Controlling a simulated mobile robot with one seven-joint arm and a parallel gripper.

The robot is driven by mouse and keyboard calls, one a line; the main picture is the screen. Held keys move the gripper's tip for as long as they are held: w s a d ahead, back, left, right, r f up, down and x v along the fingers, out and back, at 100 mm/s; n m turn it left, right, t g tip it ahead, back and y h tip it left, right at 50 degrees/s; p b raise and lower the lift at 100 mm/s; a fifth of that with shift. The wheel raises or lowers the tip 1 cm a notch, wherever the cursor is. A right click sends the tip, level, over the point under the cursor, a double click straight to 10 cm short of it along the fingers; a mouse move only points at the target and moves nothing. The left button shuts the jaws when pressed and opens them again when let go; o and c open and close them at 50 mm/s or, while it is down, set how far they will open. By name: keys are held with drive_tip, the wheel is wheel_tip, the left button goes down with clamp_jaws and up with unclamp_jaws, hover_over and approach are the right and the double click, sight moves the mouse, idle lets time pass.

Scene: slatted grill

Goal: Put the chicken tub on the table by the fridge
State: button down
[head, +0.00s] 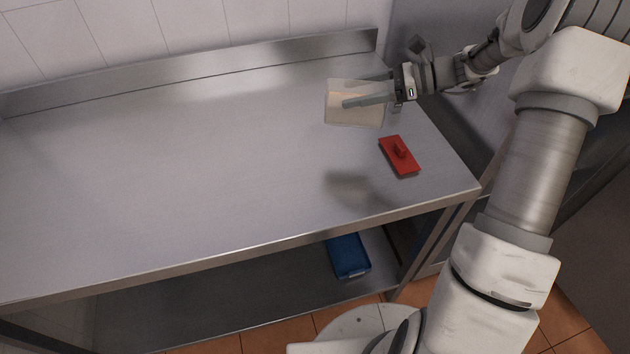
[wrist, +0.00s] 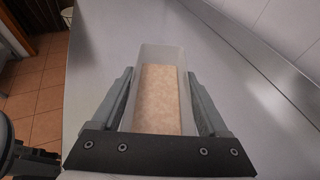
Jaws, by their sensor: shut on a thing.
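The chicken tub (head: 352,115) is a translucent, open-topped tub with pale tan contents. It also shows in the wrist view (wrist: 160,100), between the two fingers. My gripper (head: 366,94) is shut on the tub, with one finger along each long side. The tub is over the right part of the steel table (head: 190,160). A soft shadow lies on the tabletop nearer the front, so the tub looks held above the surface; its exact height is hard to tell. No fridge can be clearly identified in these views.
A red lid-like block with a knob (head: 400,156) lies on the table near its right edge, just in front of the tub. A blue tray (head: 348,256) sits on the lower shelf. The table's left and middle are clear. A raised backsplash (head: 200,72) runs along the wall.

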drive_tip(key=shift+s+a, duration=0.15)
drive_tip(key=shift+a, duration=0.1)
drive_tip(key=shift+s+a+f+b, duration=0.15)
drive_tip(key=shift+s+a+f, duration=0.95)
drive_tip(key=shift+a+f, duration=0.55)
drive_tip(key=shift+s+a+f+b, duration=0.2)
drive_tip(key=shift+s+a+f, duration=1)
drive_tip(key=shift+f, duration=0.7)
drive_tip(key=shift+s+a+f+b, duration=0.15)
drive_tip(key=shift+s+a+f, duration=0.8)
drive_tip(key=shift+a+f, duration=0.75)
drive_tip(key=shift+f, duration=0.2)
unclamp_jaws()
drive_tip(key=shift+d, duration=0.1)
